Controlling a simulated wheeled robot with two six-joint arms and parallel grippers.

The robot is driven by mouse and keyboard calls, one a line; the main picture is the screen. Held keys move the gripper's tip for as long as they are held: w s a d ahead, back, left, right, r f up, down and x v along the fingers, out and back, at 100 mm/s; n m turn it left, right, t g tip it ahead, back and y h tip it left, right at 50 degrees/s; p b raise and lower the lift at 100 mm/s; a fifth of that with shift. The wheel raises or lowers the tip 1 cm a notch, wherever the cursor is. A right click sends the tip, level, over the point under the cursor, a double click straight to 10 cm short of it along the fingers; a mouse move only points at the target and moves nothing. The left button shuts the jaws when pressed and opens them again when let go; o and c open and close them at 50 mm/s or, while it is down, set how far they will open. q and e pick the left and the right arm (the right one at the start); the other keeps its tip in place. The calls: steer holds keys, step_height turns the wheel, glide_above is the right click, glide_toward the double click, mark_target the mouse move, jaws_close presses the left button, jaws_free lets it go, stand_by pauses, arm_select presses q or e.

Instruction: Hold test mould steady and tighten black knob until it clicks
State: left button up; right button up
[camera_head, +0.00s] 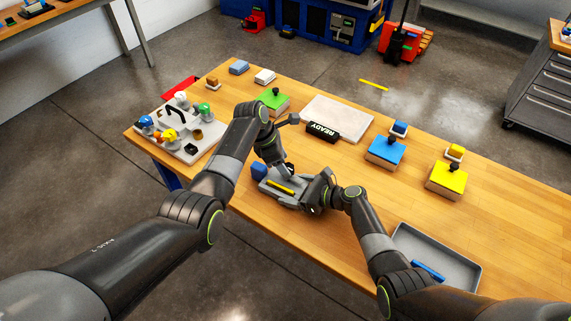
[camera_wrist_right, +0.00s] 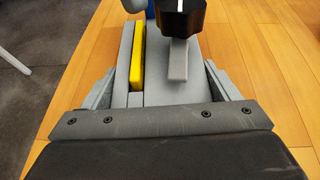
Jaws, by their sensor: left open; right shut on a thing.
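The test mould is a grey block (camera_head: 268,190) with a yellow bar along it, near the front edge of the table. My right gripper (camera_head: 303,194) is shut on its near end. In the right wrist view my fingers sit on either side of the grey mould (camera_wrist_right: 172,95), with the yellow bar (camera_wrist_right: 137,60) between them. The black knob (camera_wrist_right: 181,14), with a white line on top, stands at the far side of a grey tab there. My left gripper (camera_head: 287,171) is open, low over the mould in the head view. The knob is not clear in that view.
A blue block (camera_head: 259,171) is by the mould's left end. A READY sign (camera_head: 323,132) and pale slab (camera_head: 340,115) lie behind. Green (camera_head: 272,99), blue (camera_head: 386,151) and yellow (camera_head: 446,179) topped boxes line the table. A grey tray (camera_head: 460,262) is front right.

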arm_select(q)
steer(key=shift+x, duration=1.05)
steer(key=shift+c, duration=0.5)
steer(key=c, duration=0.9)
steer(key=shift+w+m+g, duration=0.1)
steer(key=shift+m+g, duration=0.4)
steer(key=shift+m, duration=1)
steer(key=o, duration=1)
